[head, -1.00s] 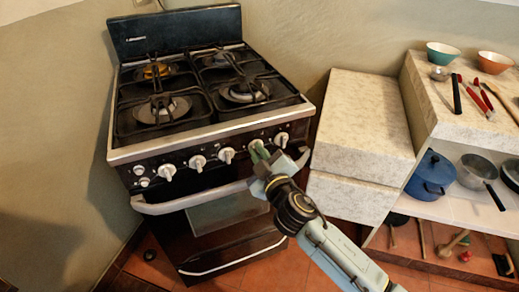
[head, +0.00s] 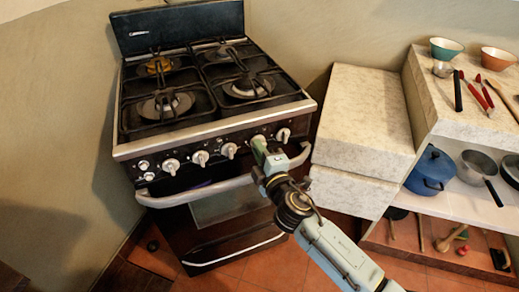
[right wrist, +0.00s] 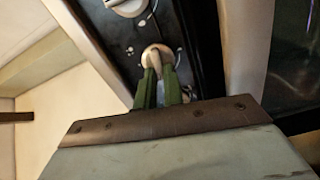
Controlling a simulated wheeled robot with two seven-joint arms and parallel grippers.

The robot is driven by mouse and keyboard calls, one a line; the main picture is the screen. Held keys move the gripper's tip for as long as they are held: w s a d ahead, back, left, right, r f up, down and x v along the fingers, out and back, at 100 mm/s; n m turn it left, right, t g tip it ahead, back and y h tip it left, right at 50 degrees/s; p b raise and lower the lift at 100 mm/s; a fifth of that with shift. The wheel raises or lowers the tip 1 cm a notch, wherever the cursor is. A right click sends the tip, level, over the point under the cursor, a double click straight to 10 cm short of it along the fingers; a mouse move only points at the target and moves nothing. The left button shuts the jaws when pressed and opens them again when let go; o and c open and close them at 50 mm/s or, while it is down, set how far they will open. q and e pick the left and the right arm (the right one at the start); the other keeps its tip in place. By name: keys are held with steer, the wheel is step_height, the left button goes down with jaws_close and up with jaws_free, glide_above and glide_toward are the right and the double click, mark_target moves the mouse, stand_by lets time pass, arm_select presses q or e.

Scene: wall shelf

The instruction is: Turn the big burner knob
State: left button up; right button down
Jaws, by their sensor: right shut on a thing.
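The black stove (head: 205,130) has a row of white knobs along its front panel. My right gripper (head: 260,150) is at the second knob from the right, which it mostly covers in the head view. In the right wrist view its green fingers (right wrist: 158,88) are shut on this pale knob (right wrist: 154,56), one finger on each side. My left gripper is not in view.
The oven handle (head: 195,194) runs just below the knobs, close under my gripper. White stone blocks (head: 362,125) stand right of the stove. Further right are shelves with a blue pot (head: 430,170), pans and bowls. The tiled floor in front is open.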

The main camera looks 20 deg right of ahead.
stand_by(0.5)
steer(key=c, duration=1.5)
jaws_free()
steer(key=shift+s, duration=0.1)
